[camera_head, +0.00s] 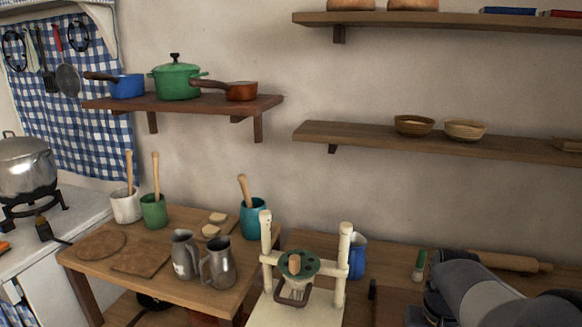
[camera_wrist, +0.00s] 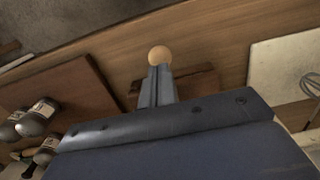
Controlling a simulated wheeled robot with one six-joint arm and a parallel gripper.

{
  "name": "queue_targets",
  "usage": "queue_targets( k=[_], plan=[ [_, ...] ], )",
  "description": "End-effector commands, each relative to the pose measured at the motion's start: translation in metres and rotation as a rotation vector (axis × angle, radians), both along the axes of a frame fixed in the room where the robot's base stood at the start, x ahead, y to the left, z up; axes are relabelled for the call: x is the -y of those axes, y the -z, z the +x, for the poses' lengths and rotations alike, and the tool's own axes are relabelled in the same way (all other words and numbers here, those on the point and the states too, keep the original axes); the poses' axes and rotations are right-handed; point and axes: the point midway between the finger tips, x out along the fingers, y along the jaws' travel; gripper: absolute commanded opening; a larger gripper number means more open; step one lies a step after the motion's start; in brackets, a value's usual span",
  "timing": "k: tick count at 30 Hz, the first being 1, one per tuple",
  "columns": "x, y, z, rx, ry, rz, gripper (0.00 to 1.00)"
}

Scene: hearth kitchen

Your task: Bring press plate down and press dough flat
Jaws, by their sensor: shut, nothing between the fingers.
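The press stands at the bottom middle of the head view, with a cream base (camera_head: 292,312) and two upright posts. Its green press plate (camera_head: 312,267), with holes and a wooden knob (camera_head: 294,264), sits between the posts above the base. A brown loop shows under the plate. I cannot make out dough under it. My arm is at the lower right of the head view, apart from the press. My gripper (camera_wrist: 157,86) shows in the wrist view, shut and empty. A round pale wooden end (camera_wrist: 160,55) appears just past the fingertips; I cannot tell what it belongs to.
A blue mug (camera_head: 357,256) stands behind the right post. A rolling pin (camera_head: 510,262) and green-handled brush (camera_head: 419,266) lie near my arm. Metal jugs (camera_head: 219,265) and a teal crock (camera_head: 253,220) stand left. A shelf (camera_head: 430,143) with bowls hangs above.

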Motion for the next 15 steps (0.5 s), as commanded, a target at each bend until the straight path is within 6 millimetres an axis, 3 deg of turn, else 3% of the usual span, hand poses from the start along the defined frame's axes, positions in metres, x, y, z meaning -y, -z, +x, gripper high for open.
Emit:
queue_targets(
  k=[1,15],
  plan=[
    [0.0,-0.011,0.0,0.001,0.0,0.0,0.0],
    [0.0,-0.058,0.001,0.006,0.0,-0.002,0.0]
  ],
)
